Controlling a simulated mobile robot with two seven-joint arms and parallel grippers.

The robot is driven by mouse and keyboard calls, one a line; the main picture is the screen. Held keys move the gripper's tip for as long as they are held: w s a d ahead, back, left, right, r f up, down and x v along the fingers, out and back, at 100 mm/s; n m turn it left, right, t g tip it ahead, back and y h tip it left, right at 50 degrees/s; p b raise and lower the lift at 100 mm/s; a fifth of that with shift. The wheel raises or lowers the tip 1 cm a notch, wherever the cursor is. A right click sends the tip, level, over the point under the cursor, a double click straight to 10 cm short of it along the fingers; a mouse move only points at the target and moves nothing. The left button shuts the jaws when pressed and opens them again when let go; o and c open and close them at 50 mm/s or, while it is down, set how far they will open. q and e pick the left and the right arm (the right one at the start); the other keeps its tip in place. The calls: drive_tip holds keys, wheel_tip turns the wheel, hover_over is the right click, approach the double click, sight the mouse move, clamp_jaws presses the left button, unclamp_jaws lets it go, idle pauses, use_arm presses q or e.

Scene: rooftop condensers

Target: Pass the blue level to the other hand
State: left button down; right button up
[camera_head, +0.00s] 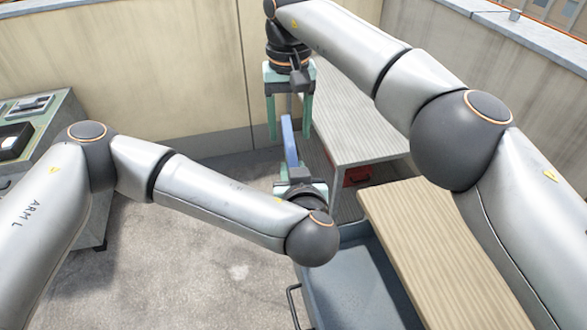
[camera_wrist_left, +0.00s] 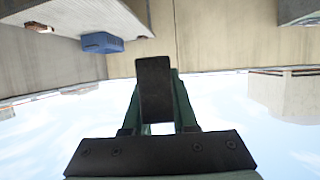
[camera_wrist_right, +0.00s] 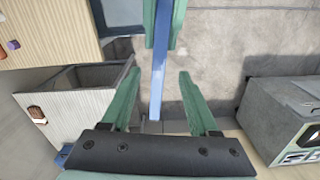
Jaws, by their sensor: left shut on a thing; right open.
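The blue level (camera_head: 289,142) stands roughly upright in the head view. My left gripper (camera_head: 300,184) is shut on its lower part. My right gripper (camera_head: 288,134) hangs above, open, with its fingers pointing down. The level's upper end is around the height of the right fingertips. In the right wrist view the blue level (camera_wrist_right: 158,82) runs from the left gripper's green fingers (camera_wrist_right: 165,25) into the gap between my right fingers, apart from both. In the left wrist view the level (camera_wrist_left: 154,90) shows as a dark shape between the left fingers.
A grey bench (camera_head: 350,110) stands right of the grippers, with a red object (camera_head: 357,175) beneath. A wooden-topped table (camera_head: 410,225) and a blue-grey tray-like surface (camera_head: 350,285) are nearer. A green-topped cabinet (camera_head: 50,125) stands left. Walls close the back; concrete floor between is clear.

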drive_tip(key=shift+r, duration=0.65)
drive_tip(key=s+a+f+m+g+y, duration=0.2)
drive_tip(key=a+f+m+g+y, duration=0.15)
drive_tip(key=a+m+y, duration=0.2)
wheel_tip(320, 180, up, 3)
drive_tip(key=m+t+y, duration=0.9)
drive_tip(key=m+y, duration=0.7)
drive_tip(key=m, duration=1.1)
hover_over(287, 138)
drive_tip(key=shift+r+g, duration=0.2)
drive_tip(key=shift+g, duration=0.05)
drive_tip(key=s+d+f+m+t+h, duration=0.3)
drive_tip(key=d+f+m+t+h, duration=0.15)
drive_tip(key=f+m, duration=0.45)
drive_tip(key=s+d+f+m+t+h, duration=0.3)
drive_tip(key=d+f+m+h, duration=0.2)
drive_tip(key=f+m, duration=0.45)
drive_tip(key=s+d+f+m+t+h, duration=0.4)
drive_tip(key=f+m, duration=0.3)
drive_tip(key=m, duration=0.5)
drive_tip(key=s+d+f+m+g+h, duration=0.3)
drive_tip(key=s+f, duration=0.3)
drive_tip(key=s, duration=0.3)
drive_tip(key=s+d+f+m+g+h, duration=0.2)
drive_tip(key=s+d+f+m+g, duration=0.2)
drive_tip(key=s, duration=0.6)
wheel_tip(287, 138, down, 3)
drive_tip(key=shift+d+f+m+h, duration=0.1)
drive_tip(key=shift+d+m+h, duration=0.3)
drive_tip(key=shift+d+m, duration=0.75)
